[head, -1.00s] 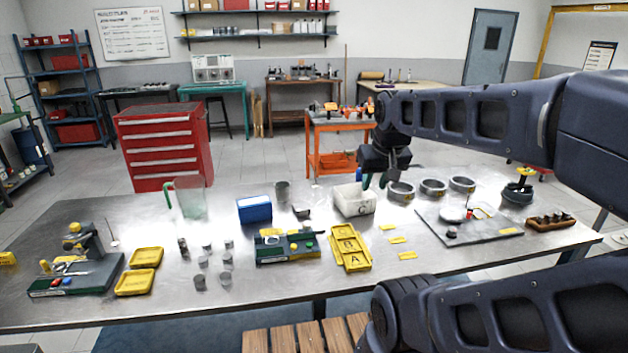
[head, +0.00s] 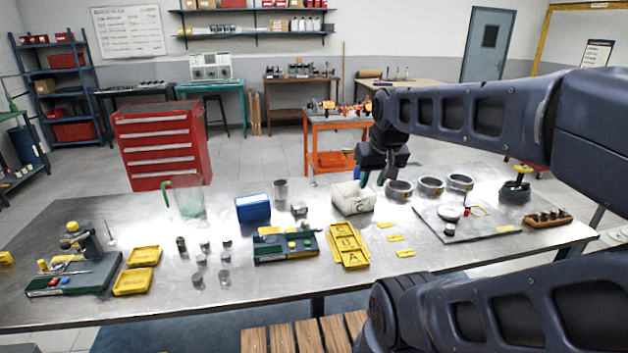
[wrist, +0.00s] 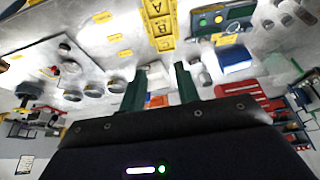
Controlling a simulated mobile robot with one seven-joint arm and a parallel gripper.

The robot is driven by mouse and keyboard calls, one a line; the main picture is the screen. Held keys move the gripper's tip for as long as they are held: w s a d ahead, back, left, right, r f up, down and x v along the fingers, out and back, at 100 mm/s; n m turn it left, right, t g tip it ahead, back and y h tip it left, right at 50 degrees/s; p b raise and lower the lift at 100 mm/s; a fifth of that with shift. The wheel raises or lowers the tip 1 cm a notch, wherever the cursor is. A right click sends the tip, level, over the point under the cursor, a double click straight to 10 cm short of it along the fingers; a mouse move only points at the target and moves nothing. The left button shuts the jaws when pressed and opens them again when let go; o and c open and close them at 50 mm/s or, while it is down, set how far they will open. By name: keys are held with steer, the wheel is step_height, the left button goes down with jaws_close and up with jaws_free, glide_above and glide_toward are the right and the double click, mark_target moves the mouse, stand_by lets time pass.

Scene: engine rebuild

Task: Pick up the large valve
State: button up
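I cannot tell for sure which thing is the large valve. A wooden block (head: 548,221) with several dark upright pieces stands at the table's right end. A grey mat (head: 478,233) bears a pale disc (head: 452,211) and small red and dark parts. My gripper (head: 372,184) hangs beside the right side of a white bin (head: 350,205), above the table; the bin's contents are hard to make out. In the wrist view my gripper (wrist: 160,78) has its two dark fingers well apart with nothing held between them.
Several metal rings (head: 431,186) stand right of my gripper. Yellow trays (head: 348,248), a blue box (head: 253,208), a green-grey fixture (head: 286,245) and several small cylinders (head: 198,279) lie to the left. The table's front right is mostly clear.

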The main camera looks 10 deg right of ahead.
steer(key=w+r+n+g, duration=0.1)
steer(key=w+r+n, duration=0.35)
steer(key=w, duration=1.15)
steer(key=n+g, duration=0.4)
steer(key=n, duration=0.4)
glide_above(314, 182)
steer(key=shift+f, duration=12.65)
steer(key=shift+w+f, duration=0.2)
steer(key=shift+f, duration=2.4)
jaws_close()
